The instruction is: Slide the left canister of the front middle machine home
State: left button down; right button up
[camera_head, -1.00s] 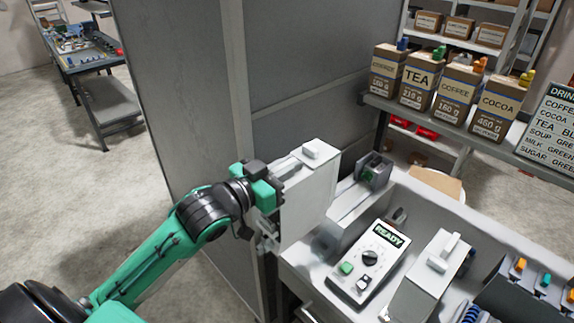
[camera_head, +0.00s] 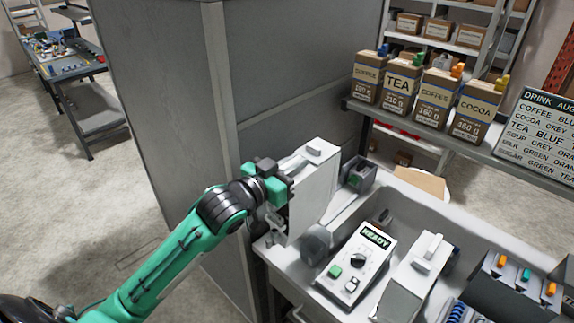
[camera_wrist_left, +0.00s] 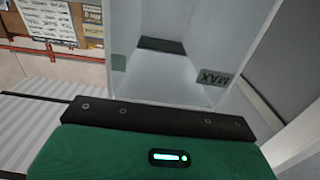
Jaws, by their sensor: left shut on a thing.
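The white canister (camera_head: 315,195) is upright in the head view, above the left end of the counter. My left gripper (camera_head: 274,190) is shut on its left side. In the wrist view the canister (camera_wrist_left: 170,80) fills the upper middle, with a MAX label on its wall, behind the green and black gripper (camera_wrist_left: 160,125). The machine's white panel (camera_head: 357,262) reads READY and is to the right of the canister. A grey dark-fronted holder (camera_head: 357,172) is just behind and right of the canister. Whether the canister touches its rail is hidden. My right gripper is not seen.
A second white canister (camera_head: 412,280) stands right of the panel. A grey partition (camera_head: 180,130) rises behind my arm. A shelf holds labelled boxes (camera_head: 433,97), and a drink menu sign (camera_head: 545,135) stands at right.

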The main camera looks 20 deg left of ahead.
aim_at(312, 152)
pick_arm(q)
jog(key=shift+w+d, duration=0.15)
jog(key=shift+w, duration=0.25)
jog(key=shift+p+x, duration=0.55)
jog(key=shift+x, duration=3.5)
jog(key=shift+f, duration=0.2)
jog(key=shift+w+d+f+b, duration=0.25)
jog(key=shift+w+f+b, duration=0.05)
jog(key=shift+w+f, duration=0.45)
jog(key=shift+s+f, duration=0.1)
